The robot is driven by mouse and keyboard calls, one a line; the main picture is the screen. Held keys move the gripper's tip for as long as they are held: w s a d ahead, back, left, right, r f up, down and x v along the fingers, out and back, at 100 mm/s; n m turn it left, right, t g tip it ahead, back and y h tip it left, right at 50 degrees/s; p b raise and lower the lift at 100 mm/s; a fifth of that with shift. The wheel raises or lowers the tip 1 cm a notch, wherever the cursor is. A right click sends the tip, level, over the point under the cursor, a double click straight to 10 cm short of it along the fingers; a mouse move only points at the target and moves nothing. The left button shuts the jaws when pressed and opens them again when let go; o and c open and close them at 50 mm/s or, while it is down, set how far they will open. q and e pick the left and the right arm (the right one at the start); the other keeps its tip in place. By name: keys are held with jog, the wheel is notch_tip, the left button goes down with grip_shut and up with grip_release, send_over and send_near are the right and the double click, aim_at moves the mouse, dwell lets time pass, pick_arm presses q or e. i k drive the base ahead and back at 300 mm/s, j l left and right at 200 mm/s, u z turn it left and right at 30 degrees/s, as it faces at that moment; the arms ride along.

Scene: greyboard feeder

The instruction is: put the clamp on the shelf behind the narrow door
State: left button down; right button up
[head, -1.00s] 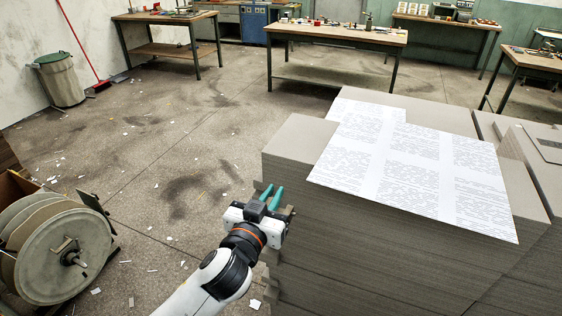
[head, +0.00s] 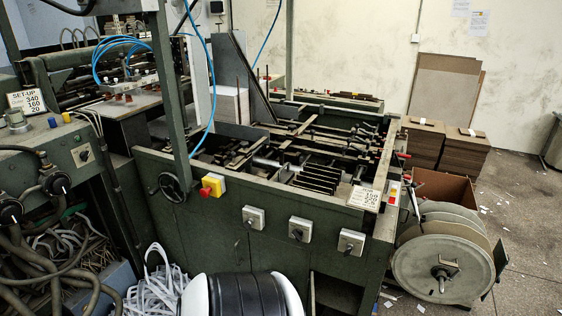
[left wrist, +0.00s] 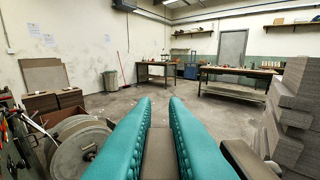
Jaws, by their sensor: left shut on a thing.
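My left gripper (left wrist: 160,103) shows in the left wrist view as two teal fingers. They are shut on a grey-brown bar (left wrist: 161,152), which I take to be the clamp. A dark brown part (left wrist: 246,160) beside the right finger may belong to it. Most of the held thing is hidden by the fingers. The head view shows neither gripper. No shelf behind a narrow door can be made out. A grey door (left wrist: 232,52) stands shut in the far wall of the left wrist view.
A green feeder machine (head: 270,205) fills the head view, with a handwheel (head: 171,187) and switch boxes on its front. Stacked greyboard (left wrist: 292,115) and a workbench (left wrist: 240,72) appear in the left wrist view. Open floor lies between.

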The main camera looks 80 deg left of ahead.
aim_at(337, 293)
jog(key=u, duration=0.45)
jog(key=i+u, duration=0.1)
jog(key=u, duration=0.3)
jog(key=l+u, duration=0.1)
jog(key=u, duration=0.35)
jog(key=i+l+u, duration=0.1)
jog(key=u, duration=0.8)
